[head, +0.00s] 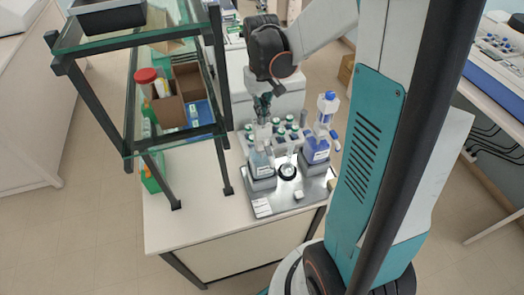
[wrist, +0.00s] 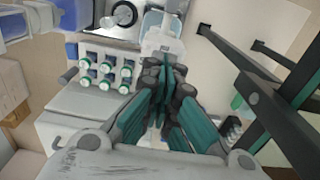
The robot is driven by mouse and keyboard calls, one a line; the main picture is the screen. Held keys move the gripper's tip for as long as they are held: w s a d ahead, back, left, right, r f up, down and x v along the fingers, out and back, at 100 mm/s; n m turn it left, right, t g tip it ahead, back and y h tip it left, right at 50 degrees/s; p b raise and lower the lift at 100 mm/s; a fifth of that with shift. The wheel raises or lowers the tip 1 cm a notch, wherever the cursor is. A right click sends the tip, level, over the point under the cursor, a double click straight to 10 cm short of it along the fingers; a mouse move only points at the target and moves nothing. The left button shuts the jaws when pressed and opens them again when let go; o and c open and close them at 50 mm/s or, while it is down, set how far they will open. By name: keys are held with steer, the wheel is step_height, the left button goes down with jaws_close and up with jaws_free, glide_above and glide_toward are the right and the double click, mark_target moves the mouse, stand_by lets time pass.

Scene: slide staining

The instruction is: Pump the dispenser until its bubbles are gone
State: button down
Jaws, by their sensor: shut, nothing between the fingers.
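Two bottle-top dispensers stand on a metal tray (head: 316,189) on the bench. The left dispenser (head: 261,170) has a clear, pale bottle. The right dispenser (head: 318,146) holds blue liquid and has a blue cap on top. My gripper (head: 263,114) is shut and empty, pointing down at the top of the left dispenser. In the wrist view my gripper's teal fingers (wrist: 164,78) are together just in front of a pale dispenser part (wrist: 160,42). I cannot tell whether the fingers touch it. Bubbles are too small to make out.
Several green-capped vials (head: 289,122) stand behind and between the dispensers, also in a rack in the wrist view (wrist: 104,70). A round dial (head: 287,171) sits on the tray. A glass-shelved rack (head: 217,75) with dark posts stands close on the left.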

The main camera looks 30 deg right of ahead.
steer(key=shift+r+p, duration=1.9)
steer(key=shift+r, duration=1.15)
step_height(320, 180, up, 5)
steer(key=p, duration=0.3)
